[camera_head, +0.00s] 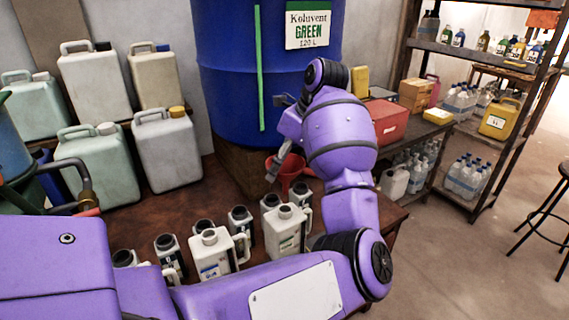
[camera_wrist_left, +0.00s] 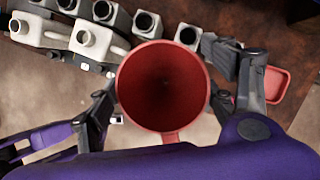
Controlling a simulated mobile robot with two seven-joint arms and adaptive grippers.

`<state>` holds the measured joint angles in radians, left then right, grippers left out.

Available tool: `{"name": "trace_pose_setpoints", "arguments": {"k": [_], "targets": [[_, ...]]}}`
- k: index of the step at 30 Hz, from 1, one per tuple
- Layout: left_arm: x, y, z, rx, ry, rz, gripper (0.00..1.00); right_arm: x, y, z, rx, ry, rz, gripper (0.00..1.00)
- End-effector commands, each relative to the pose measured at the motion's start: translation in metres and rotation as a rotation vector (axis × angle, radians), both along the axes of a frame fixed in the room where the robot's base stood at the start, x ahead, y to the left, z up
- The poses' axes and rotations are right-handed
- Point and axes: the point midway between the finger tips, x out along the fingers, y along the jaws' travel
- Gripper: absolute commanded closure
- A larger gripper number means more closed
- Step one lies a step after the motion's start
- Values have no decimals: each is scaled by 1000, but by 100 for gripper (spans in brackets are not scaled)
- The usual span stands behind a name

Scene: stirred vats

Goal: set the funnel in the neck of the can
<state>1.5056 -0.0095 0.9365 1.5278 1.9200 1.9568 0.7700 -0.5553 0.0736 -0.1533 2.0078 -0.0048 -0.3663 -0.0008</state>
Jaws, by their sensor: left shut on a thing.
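My left gripper (camera_wrist_left: 165,98) is shut on the red funnel (camera_wrist_left: 163,85), with one finger on each side of it. The funnel's wide mouth faces the wrist camera, so its spout is hidden. In the head view the red funnel (camera_head: 287,170) hangs below my left gripper (camera_head: 283,155), behind the cans and partly hidden by my arm. I cannot tell which can is meant. My right gripper is not in view.
Several small dark-mouthed bottles (camera_head: 240,222) crowd around the cans. A big blue drum (camera_head: 225,75) stands behind. Large pale jerrycans (camera_head: 168,148) stand at the left. A red tray (camera_wrist_left: 276,85) lies right of the funnel in the wrist view. Shelves (camera_head: 480,60) stand at the right.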

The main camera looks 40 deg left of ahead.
Motion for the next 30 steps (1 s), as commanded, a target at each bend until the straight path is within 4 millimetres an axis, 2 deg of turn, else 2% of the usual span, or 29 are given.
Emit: {"name": "trace_pose_setpoints", "arguments": {"k": [15,30], "targets": [[0,0,-38,0,3,2,46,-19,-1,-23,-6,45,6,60],[0,0,-73,-1,2,2,46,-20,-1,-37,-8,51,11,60]]}}
